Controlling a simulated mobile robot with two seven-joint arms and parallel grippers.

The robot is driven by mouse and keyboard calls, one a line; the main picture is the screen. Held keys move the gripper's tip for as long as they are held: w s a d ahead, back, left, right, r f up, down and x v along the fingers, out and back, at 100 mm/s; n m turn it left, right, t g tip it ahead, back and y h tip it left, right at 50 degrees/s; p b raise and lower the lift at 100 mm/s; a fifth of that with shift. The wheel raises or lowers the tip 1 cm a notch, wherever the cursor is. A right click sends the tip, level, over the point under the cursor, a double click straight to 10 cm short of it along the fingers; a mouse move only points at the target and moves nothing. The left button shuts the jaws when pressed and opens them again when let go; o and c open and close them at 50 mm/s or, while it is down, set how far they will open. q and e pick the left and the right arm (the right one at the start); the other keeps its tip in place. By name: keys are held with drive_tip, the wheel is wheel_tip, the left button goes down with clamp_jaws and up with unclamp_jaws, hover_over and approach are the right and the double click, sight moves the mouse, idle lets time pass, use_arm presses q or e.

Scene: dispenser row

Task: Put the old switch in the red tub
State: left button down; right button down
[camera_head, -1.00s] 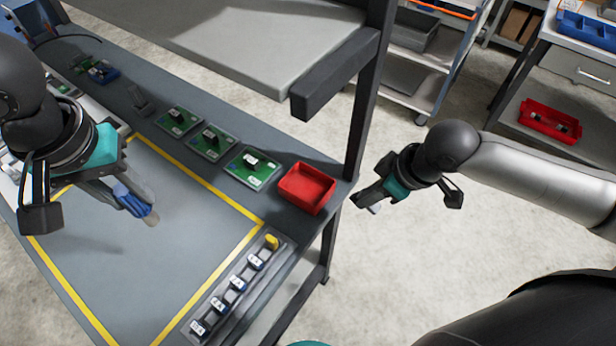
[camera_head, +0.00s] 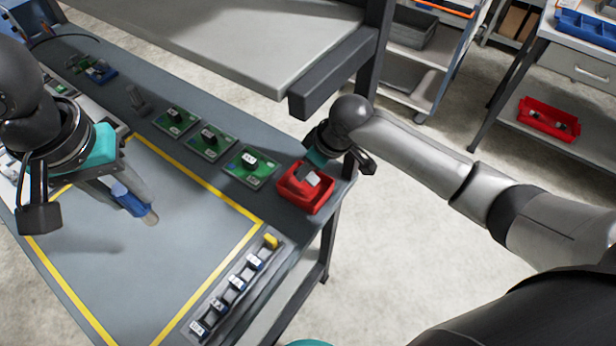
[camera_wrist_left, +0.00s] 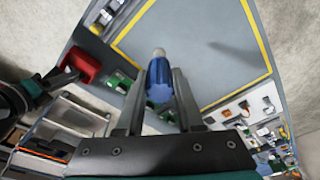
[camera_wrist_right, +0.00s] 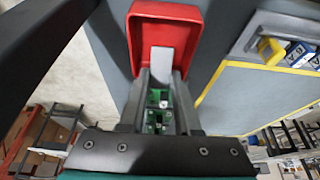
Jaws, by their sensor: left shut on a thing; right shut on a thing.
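The red tub (camera_head: 304,207) stands at the right end of the grey workbench. My right gripper (camera_head: 311,171) is over the tub, pointing down, shut on a small pale grey piece (camera_wrist_right: 165,63), seemingly the old switch. That piece appears in front of the tub (camera_wrist_right: 140,32) in the right wrist view; I cannot tell whether it touches the floor of the tub. My left gripper (camera_head: 118,189) is shut on a blue cylindrical thing with a pale tip (camera_wrist_left: 159,78), held above the yellow-outlined area at the left.
Several green boards with black switches (camera_head: 250,166) lie in a row left of the tub. A rail of small switches (camera_head: 236,283) lies at the front edge. A shelf post (camera_head: 370,80) and overhead shelf (camera_head: 250,45) stand close behind my right arm. Another red bin (camera_head: 548,118) is far right.

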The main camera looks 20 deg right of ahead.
sight(310, 176)
use_arm(q)
drive_tip(key=shift+f, duration=0.2)
use_arm(e)
drive_tip(key=shift+f, duration=1.85)
drive_tip(key=shift+f, duration=0.1)
drive_tip(key=c, duration=0.6)
unclamp_jaws()
use_arm(q)
drive_tip(key=shift+r+p, duration=0.75)
drive_tip(key=shift+r, duration=0.2)
use_arm(e)
drive_tip(key=v, duration=1.2)
